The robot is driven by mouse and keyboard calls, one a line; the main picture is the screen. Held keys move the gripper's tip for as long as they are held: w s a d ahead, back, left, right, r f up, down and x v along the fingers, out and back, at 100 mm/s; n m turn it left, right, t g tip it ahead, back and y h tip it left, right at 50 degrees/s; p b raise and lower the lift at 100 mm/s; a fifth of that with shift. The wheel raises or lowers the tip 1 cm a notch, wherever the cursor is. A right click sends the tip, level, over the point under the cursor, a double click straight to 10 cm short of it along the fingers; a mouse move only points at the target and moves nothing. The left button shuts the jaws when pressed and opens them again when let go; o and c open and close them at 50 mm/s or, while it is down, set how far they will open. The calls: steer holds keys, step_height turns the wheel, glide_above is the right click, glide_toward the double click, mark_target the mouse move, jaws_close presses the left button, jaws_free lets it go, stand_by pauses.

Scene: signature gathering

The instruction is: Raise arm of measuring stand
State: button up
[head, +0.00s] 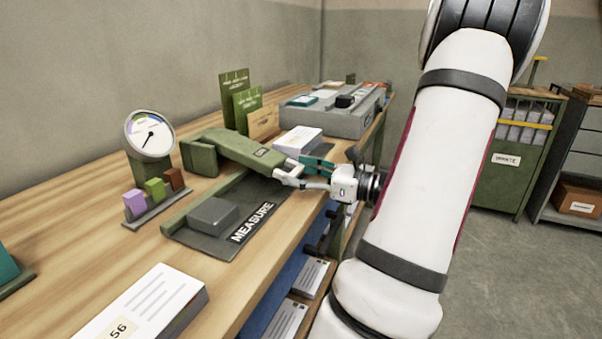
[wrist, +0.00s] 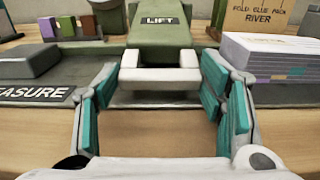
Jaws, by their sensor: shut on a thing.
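The measuring stand has a dark base marked MEASURE (head: 190,232) with a grey block (head: 213,215) on it. Its green arm (head: 240,149) runs from a hinge at the back left to its front end above the base. In the wrist view the arm (wrist: 160,36) carries a LIFT label and a pale handle (wrist: 160,79) at its front. My gripper (head: 291,173) is at that end, its teal-padded fingers on both sides of the handle, shut on it. The finger contact is partly hidden in the head view.
A dial gauge (head: 150,136) and small coloured blocks (head: 154,189) stand left of the stand. A white paper stack (head: 298,139) and a grey machine (head: 335,115) lie behind my gripper. Another paper stack (head: 150,303) lies at the front. The table edge runs below my gripper.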

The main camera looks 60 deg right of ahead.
steer(key=shift+r+g+p, duration=0.4)
steer(key=shift+r+p, duration=0.55)
steer(key=shift+p, duration=0.25)
steer(key=w+r+g+p, duration=0.35)
steer(key=r+p, duration=0.55)
steer(key=p, duration=0.5)
steer(key=w+r+g+p, duration=0.2)
steer(key=r+g+p, duration=0.45)
steer(key=p, duration=0.65)
steer(key=w+a+r+g+p, duration=0.1)
steer(key=w+r+p, duration=0.2)
steer(key=w+r, duration=0.6)
steer(key=shift+w+a+g+h, duration=0.3)
steer(key=shift+w+h, duration=0.1)
steer(key=shift+w, duration=1.9)
steer(key=o, duration=1.7)
steer(key=shift+w+f, duration=0.15)
steer(key=shift+w, duration=0.05)
steer(key=shift+s, duration=0.1)
